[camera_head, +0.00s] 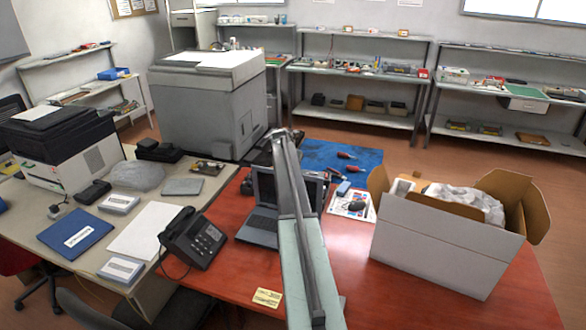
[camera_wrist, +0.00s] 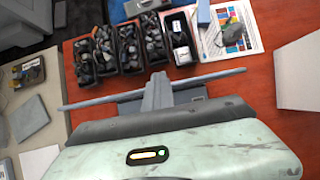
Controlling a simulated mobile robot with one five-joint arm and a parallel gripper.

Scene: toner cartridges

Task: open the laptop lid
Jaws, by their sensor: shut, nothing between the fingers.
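The laptop (camera_head: 259,228) sits on the red table, its keyboard base towards the camera and its dark-screened lid (camera_head: 265,187) standing raised. My arm crosses in front of the laptop in the head view and hides its middle. In the wrist view the lid (camera_wrist: 90,101) shows as a thin grey bar, seen nearly edge-on. My gripper (camera_wrist: 157,77) is shut and empty, with its fingers together at the middle of that bar. I cannot tell whether the fingers touch the lid. The gripper itself is not clear in the head view.
A desk phone (camera_head: 194,238) stands left of the laptop. Bins of dark parts (camera_wrist: 103,52) stand beyond the lid. A printed sheet (camera_wrist: 228,30) lies to their right. A large open carton (camera_head: 445,245) stands on the right. The front of the red table is mostly clear.

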